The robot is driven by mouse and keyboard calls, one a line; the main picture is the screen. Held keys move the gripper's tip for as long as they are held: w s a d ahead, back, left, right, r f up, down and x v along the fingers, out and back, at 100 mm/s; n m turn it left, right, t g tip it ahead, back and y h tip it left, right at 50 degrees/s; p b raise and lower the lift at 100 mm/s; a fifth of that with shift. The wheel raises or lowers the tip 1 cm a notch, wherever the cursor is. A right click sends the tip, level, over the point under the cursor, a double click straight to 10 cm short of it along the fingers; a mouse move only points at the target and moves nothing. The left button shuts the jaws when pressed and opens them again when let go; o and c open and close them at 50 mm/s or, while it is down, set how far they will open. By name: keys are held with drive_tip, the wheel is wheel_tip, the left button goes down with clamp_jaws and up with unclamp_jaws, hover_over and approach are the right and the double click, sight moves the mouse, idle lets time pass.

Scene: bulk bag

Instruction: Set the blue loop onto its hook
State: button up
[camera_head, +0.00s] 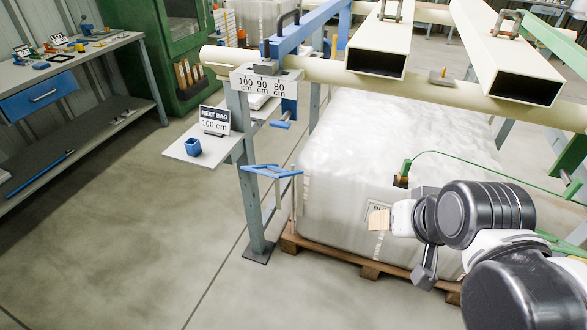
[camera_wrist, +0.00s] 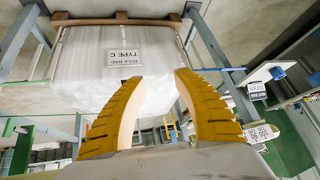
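The blue loop (camera_head: 272,171) stands up from the near left corner of the white bulk bag (camera_head: 335,185), beside the grey post. In the wrist view, a thin blue strip (camera_wrist: 220,69) at the bag's edge looks like the same loop. My gripper (camera_head: 379,220) is in front of the bag's near face, to the right of the loop and lower in the picture. In the wrist view its yellow ribbed fingers (camera_wrist: 160,77) are apart with nothing between them. I cannot tell for sure which fitting on the frame above is the loop's hook.
Cream forklift-like tubes (camera_head: 378,59) and a blue beam (camera_head: 305,28) lie above the bag. A small shelf (camera_head: 180,153) holds a blue cup (camera_head: 193,147). A green cord runs from a green clip (camera_head: 405,169) at the bag. Floor on the left is clear.

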sight(279, 171)
drive_tip(key=w+a+f+m+y+p, duration=0.1)
drive_tip(key=w+a+m+y, duration=0.4)
drive_tip(key=w, duration=0.9)
drive_tip(key=w+a+f+m+y+p, duration=0.15)
drive_tip(key=w+a, duration=0.45)
drive_tip(key=w, duration=0.8)
drive_tip(key=w+a+f+m+y, duration=0.1)
drive_tip(key=w+a+f+m, duration=0.1)
drive_tip(key=f, duration=0.5)
drive_tip(key=w+a+f+m+t+y, duration=0.1)
drive_tip(key=w+a+f+m+y, duration=0.1)
drive_tip(key=w+f, duration=0.3)
drive_tip(key=w+a+f+m+t+y+p, duration=0.1)
drive_tip(key=w+a+f+m+y, duration=0.1)
drive_tip(key=f, duration=0.8)
drive_tip(key=shift+w+m, duration=0.7)
drive_tip(key=shift+m, duration=0.05)
drive_tip(key=b+x, duration=0.3)
drive_tip(key=x, duration=0.6)
drive_tip(key=shift+w+a+b, duration=0.15)
drive_tip(key=shift+w+b, duration=0.05)
drive_tip(key=shift+b, duration=0.1)
drive_tip(key=shift+w+a, duration=0.35)
drive_tip(key=shift+a, duration=0.05)
clamp_jaws()
